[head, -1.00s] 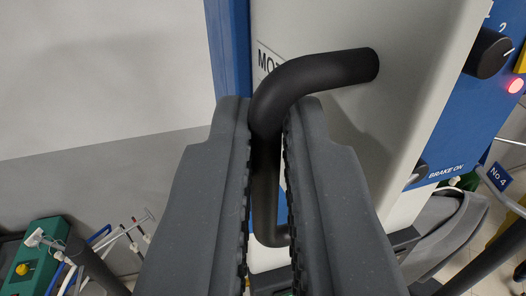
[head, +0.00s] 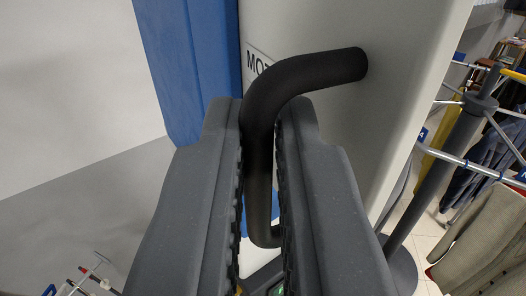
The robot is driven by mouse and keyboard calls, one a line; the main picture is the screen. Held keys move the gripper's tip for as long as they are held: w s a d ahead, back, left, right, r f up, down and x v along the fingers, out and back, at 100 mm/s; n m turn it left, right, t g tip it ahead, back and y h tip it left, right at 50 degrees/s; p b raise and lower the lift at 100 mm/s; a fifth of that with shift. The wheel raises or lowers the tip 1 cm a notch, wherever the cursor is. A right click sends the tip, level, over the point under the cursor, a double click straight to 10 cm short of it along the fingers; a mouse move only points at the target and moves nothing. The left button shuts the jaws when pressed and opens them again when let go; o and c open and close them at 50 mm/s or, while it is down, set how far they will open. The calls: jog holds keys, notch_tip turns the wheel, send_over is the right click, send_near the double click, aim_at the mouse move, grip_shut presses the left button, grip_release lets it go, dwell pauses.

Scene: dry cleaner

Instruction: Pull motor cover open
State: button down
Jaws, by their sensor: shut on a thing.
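The motor cover (head: 400,100) is a pale grey panel with partly hidden dark lettering that begins "MO". Its black bent bar handle (head: 305,78) stands out from its face. My gripper (head: 259,115) is shut on the upright part of the handle, with one ridged finger on each side. The handle's lower bend shows between the fingers.
A blue machine panel (head: 185,70) is left of the cover, beside a pale wall (head: 70,100). At right stand a dark grey post (head: 445,160) with metal rails (head: 475,168) and hanging clothes (head: 485,235). Small tools (head: 90,272) show at lower left.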

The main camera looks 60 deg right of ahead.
jog(key=shift+w+f, duration=0.1)
jog(key=shift+w, duration=0.05)
dwell(0.3)
jog(key=c, duration=1.8)
grip_release()
jog(key=shift+o, duration=1.3)
jog(key=shift+w+d, duration=0.15)
jog(key=shift+w, duration=0.1)
jog(key=shift+s, duration=0.2)
jog(key=shift+a, duration=0.2)
jog(key=v, duration=0.7)
jog(key=shift+a, duration=0.2)
